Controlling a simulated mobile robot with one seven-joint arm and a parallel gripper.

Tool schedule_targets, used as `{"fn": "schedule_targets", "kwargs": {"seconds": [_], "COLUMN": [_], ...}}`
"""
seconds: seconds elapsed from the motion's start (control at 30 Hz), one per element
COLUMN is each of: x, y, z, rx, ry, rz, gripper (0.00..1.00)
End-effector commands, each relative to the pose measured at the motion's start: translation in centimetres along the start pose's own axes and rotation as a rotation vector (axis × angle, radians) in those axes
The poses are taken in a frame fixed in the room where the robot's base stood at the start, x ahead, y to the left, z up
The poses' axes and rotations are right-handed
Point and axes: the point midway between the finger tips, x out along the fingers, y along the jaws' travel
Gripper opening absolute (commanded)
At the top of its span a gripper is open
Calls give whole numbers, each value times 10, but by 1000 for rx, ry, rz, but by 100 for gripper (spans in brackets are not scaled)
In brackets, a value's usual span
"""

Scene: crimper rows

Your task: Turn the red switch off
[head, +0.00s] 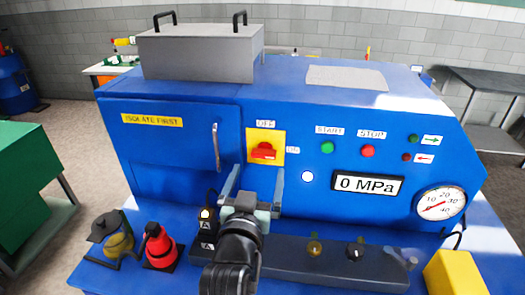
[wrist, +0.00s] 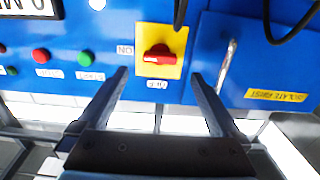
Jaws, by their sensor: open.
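The red switch (head: 264,151) is a rotary knob on a yellow plate (head: 252,136) on the front of the blue machine. An OFF label sits above the plate and an ON label to its right. The knob's bar lies roughly horizontal, in line with the ON label. In the wrist view the picture is inverted, and the switch (wrist: 160,50) shows between and beyond the fingertips. My gripper (head: 257,180) is open and empty, just below and in front of the switch, apart from it. Its two fingers (wrist: 159,75) straddle the plate's sides in the wrist view.
A vertical door handle (head: 216,147) is close left of the switch. Green START (head: 327,147) and red STOP (head: 367,151) buttons are to the right. A red lamp-like object (head: 161,246), a black-and-yellow item (head: 117,243) and a yellow block (head: 455,274) stand on the front ledge.

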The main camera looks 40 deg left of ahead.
Motion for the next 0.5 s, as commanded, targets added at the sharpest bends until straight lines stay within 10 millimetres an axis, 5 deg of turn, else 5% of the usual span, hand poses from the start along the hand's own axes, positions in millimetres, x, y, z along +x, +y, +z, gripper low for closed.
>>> {"fn": "schedule_targets", "kwargs": {"seconds": [0.2, 0.5], "x": [36, 63], "y": [0, 0], "z": [-3, -1], "rx": [0, 0], "ry": [0, 0], "rz": [0, 0], "gripper": [100, 100]}}
